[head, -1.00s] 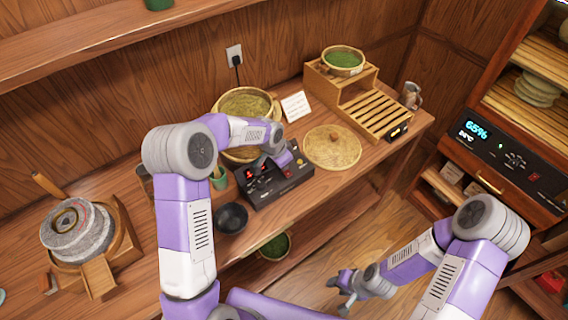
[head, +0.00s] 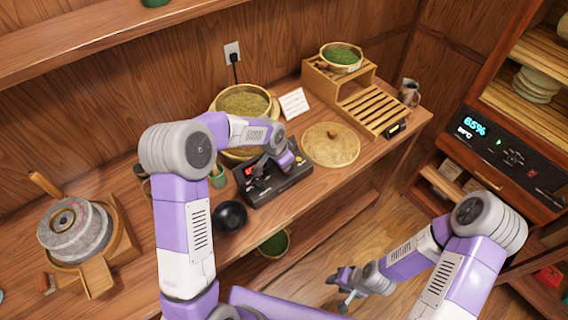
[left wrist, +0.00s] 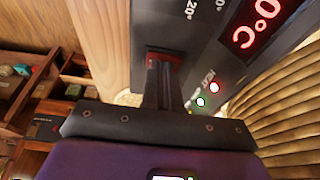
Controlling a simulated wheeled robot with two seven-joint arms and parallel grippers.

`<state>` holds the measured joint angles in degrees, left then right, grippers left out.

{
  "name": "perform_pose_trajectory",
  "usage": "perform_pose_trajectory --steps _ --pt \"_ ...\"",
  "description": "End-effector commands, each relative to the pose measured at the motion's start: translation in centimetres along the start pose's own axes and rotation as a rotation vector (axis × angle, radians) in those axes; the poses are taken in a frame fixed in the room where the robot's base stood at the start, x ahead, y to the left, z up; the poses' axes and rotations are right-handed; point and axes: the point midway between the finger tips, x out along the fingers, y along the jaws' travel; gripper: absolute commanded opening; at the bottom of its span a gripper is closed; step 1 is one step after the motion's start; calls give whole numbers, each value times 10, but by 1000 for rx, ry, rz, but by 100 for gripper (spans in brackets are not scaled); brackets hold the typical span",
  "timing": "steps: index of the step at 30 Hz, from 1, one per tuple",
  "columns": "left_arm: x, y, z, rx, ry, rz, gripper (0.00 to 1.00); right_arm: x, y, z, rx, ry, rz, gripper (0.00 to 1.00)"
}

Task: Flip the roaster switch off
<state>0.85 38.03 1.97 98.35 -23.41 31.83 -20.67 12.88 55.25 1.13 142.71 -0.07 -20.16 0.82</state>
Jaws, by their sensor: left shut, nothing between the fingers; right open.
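The roaster's black control box (head: 285,188) sits on the bench in front of a woven basket of tea leaves. A dark red switch (left wrist: 163,60) sits in the panel, partly hidden by my left fingers. My left gripper (head: 260,173) is shut and empty over the panel, its tips at the switch; I cannot tell whether they touch. My right gripper (head: 341,290) is open and empty, low at the right, away from the bench.
A round woven lid (head: 331,146) lies right of the control box. A black bowl (head: 230,216) and a green cup (head: 217,177) stand to its left. A white card (head: 294,103) stands behind. A stone mill (head: 75,230) is at the far left, and a slatted wooden stand (head: 372,108) at the right.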

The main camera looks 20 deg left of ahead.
Motion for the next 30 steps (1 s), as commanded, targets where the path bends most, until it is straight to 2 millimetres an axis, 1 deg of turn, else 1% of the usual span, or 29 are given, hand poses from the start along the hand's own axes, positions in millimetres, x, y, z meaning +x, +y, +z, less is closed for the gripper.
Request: perform_pose_trajectory --steps 5,10,12,15,18,21,25,30 --pt "-15 0 -5 1 2 -2 0 -10 -4 0 0 0 0 43" --pt "-46 3 -14 1 1 0 0 -29 -11 1 0 0 0 43" --pt "-61 2 -13 -1 4 -3 0 -26 -10 1 0 1 0 43" --pt "-84 2 -13 0 4 -3 0 -26 -10 1 0 0 0 43" --pt "-104 3 -12 0 3 -2 0 -27 -10 1 0 0 0 43" --pt "-120 3 -12 0 2 -1 0 -28 -10 1 0 0 0 43" --pt "-133 3 -12 0 0 0 0 -29 -11 1 0 0 0 43" --pt "-138 3 -11 0 0 0 0 -29 -11 1 0 0 0 43"
